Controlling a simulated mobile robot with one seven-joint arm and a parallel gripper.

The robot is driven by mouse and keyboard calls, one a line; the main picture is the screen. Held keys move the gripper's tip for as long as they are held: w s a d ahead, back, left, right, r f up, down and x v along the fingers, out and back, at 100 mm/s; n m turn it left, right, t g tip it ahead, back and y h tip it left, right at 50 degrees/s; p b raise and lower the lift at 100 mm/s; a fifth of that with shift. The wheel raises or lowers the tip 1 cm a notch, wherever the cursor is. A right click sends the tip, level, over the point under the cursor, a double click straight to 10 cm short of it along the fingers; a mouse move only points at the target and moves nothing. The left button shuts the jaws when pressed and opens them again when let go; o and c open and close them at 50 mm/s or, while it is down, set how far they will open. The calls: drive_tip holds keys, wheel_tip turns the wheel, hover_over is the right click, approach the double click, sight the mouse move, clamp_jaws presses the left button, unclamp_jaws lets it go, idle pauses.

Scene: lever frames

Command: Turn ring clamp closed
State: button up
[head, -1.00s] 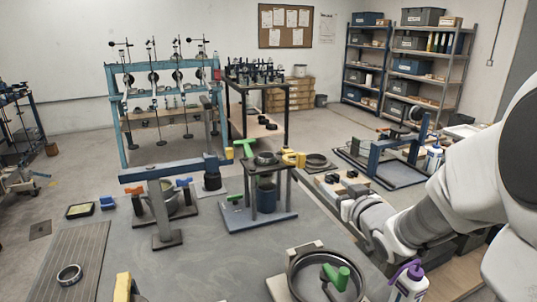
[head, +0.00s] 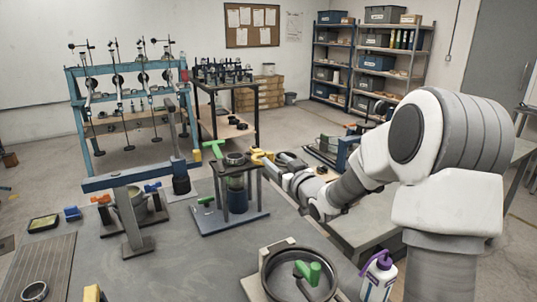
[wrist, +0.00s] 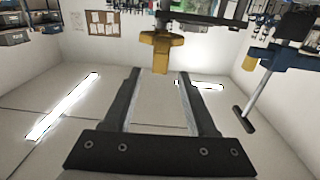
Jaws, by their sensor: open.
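A ring-shaped clamp (head: 236,159) sits on top of a small dark stand on the bench, with a green T-handle (head: 214,149) at its left and a yellow handle (head: 262,157) at its right. Which fitting the task means by ring clamp is not certain. My gripper (wrist: 160,76) is open and empty. In the wrist view the yellow handle (wrist: 160,48) shows just beyond the fingertips, roughly centred between them. In the head view my gripper is just right of the yellow handle; its fingertips are hard to make out. I cannot tell whether they touch it.
A blue beam on a post (head: 137,181) stands left of the stand. A ring fixture (head: 135,207) with orange and blue handles is behind it. A large round ring (head: 265,270) with a green lever and a purple-capped bottle (head: 379,277) are at the front right.

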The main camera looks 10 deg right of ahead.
sight(271, 156)
drive_tip(key=shift+x, duration=2.75)
clamp_jaws()
